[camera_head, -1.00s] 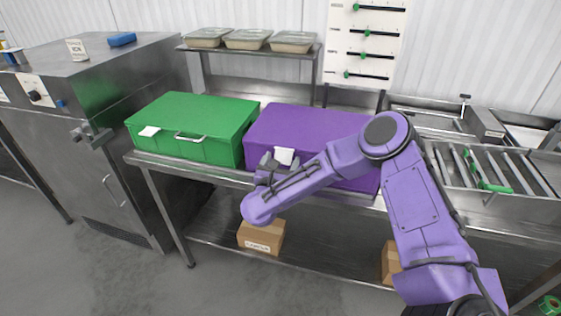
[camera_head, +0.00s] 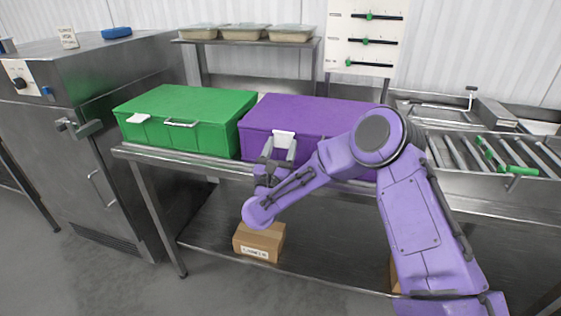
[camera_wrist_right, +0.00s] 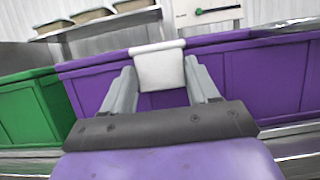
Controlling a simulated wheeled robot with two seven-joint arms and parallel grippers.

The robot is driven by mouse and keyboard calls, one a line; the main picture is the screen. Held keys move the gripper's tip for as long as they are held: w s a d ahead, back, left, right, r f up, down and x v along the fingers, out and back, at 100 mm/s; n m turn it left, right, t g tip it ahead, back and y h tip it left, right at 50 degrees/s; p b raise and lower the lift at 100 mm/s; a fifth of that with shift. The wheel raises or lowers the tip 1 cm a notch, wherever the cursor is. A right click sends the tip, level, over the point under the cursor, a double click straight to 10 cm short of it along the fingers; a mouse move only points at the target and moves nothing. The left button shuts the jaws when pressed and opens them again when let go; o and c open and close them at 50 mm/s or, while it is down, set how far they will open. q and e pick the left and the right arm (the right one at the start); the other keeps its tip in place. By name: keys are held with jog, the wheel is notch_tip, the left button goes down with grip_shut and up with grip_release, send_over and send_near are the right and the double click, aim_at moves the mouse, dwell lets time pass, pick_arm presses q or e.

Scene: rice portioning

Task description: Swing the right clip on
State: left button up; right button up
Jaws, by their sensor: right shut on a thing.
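The purple box (camera_head: 315,112) stands on the steel table with its lid down. A white clip (camera_head: 284,139) sits at its front upper edge. My right gripper (camera_head: 279,150) is in front of the box, fingers pointing up at this clip. In the right wrist view the clip (camera_wrist_right: 160,66) lies between the two fingers, at the lid's edge, and my right gripper (camera_wrist_right: 160,80) is shut on it. My right arm hides the right part of the box's front. My left gripper is in neither view.
A green box (camera_head: 190,104) with a white clip (camera_head: 138,118) and a handle (camera_head: 181,124) stands close to the left. Several trays (camera_head: 243,33) sit on a shelf behind. A roller rack (camera_head: 490,155) is at the right. A cardboard box (camera_head: 259,242) lies below.

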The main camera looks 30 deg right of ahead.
jog(key=o, duration=1.1)
jog(key=shift+c, duration=0.2)
jog(key=shift+s+a+f, duration=0.15)
jog(key=shift+a+f, duration=0.05)
jog(key=shift+a, duration=0.05)
jog(key=b+v, duration=0.3)
jog(key=v, duration=0.7)
jog(key=shift+b, duration=0.3)
jog(key=shift+r, duration=0.15)
